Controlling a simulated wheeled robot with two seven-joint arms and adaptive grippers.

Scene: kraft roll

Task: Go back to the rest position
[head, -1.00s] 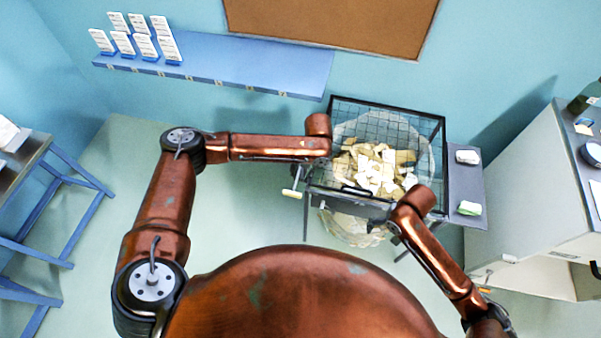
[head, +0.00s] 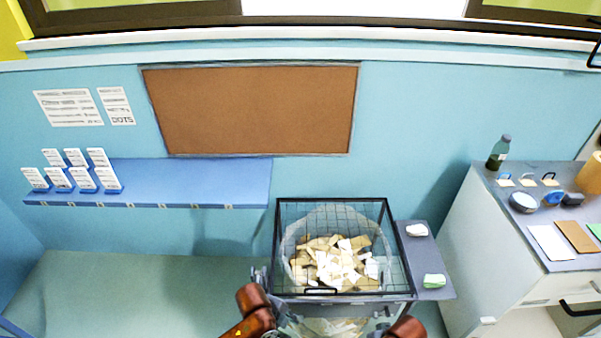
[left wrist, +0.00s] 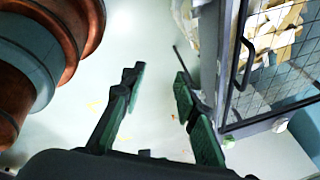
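My left gripper (left wrist: 159,74) is open in the left wrist view. Its two dark green fingers stand apart with only pale floor between them, and it holds nothing. In the head view my left arm (head: 255,308) is at the bottom edge, at the front left of the wire basket (head: 388,250). My right arm (head: 407,328) barely shows at the bottom edge, at the basket's front right. Its gripper is too cut off and hidden to read.
The basket holds a liner with many paper scraps (head: 335,262); its black handle and mesh are close right of my left gripper. A grey side shelf (head: 425,262) carries two small blocks. A cabinet (head: 490,260) stands right, a blue wall shelf (head: 200,180) left. Floor at left is clear.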

